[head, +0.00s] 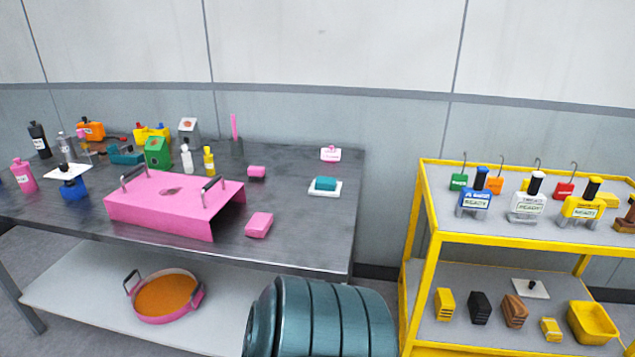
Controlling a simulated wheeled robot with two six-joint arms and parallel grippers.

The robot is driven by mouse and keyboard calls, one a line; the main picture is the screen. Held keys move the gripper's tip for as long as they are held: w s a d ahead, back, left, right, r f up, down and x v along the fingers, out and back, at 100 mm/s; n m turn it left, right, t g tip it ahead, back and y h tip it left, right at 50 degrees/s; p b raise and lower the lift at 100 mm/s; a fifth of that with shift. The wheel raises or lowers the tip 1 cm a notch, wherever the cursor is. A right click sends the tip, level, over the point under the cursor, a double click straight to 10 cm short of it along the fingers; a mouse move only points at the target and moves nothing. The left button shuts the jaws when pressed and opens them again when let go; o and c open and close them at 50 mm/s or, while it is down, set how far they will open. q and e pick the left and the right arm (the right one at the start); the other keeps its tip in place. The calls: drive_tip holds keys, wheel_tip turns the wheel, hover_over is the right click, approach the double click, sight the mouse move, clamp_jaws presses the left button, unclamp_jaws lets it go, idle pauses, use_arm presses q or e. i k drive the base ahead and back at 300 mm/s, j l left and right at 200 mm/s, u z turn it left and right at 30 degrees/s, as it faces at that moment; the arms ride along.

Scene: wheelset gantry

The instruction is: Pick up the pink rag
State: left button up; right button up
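No thing in view is clearly a cloth. Neither of my grippers is in view.
The pink cover (160,203) with two handles stands on the grey table (300,235). Bottles and small boxes crowd the table's left and back. A teal ribbed cylinder (320,318) stands before its right front. A yellow shelf (433,250) is right. The table's right part is mostly clear.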

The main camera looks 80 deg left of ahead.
sight(260, 224)
drive_tip(key=u, duration=3.15)
